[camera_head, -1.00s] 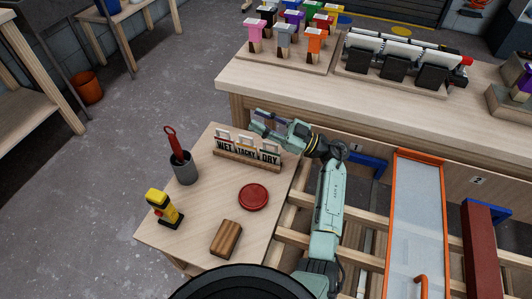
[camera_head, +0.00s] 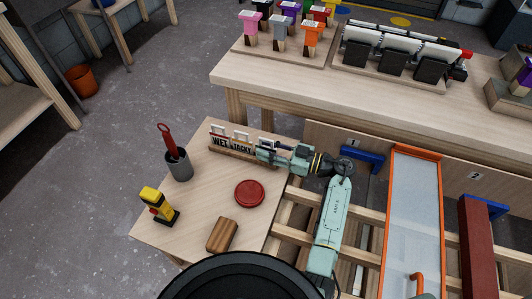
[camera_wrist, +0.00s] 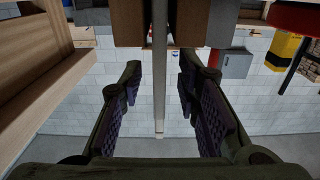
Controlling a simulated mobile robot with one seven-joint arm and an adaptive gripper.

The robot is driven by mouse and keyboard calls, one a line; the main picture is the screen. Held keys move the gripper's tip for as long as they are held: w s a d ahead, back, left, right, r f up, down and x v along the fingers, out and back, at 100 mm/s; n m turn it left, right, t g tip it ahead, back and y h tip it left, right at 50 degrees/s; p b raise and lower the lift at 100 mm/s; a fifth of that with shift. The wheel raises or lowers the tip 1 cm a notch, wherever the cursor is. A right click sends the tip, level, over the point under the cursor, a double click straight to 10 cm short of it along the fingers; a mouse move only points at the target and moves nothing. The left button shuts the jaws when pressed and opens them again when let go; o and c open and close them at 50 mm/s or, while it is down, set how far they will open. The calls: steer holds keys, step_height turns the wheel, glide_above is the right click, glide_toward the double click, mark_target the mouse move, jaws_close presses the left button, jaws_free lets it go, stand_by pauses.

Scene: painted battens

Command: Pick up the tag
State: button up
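The tag rack (camera_head: 226,151) stands at the back of the small wooden table. Its WET tag (camera_head: 220,142) and TACKY tag (camera_head: 241,146) show in the head view. The DRY tag at the right end is hidden there behind my gripper (camera_head: 262,150). In the wrist view, a thin pale tag (camera_wrist: 160,75) is seen edge-on, with brown rack blocks (camera_wrist: 128,22) beside it at the top. My gripper (camera_wrist: 160,88) is open, with one finger on each side of this tag and a visible gap to both.
A red disc (camera_head: 250,193), a wooden block (camera_head: 222,235), a yellow and black object (camera_head: 159,204) and a grey cup (camera_head: 178,165) with a red-handled tool (camera_head: 168,141) stand on the small table. The long workbench (camera_head: 300,96) runs behind it.

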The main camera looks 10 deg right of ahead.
steer(key=shift+w+a, duration=0.15)
steer(key=shift+a, duration=0.05)
steer(key=shift+c, duration=0.4)
jaws_close()
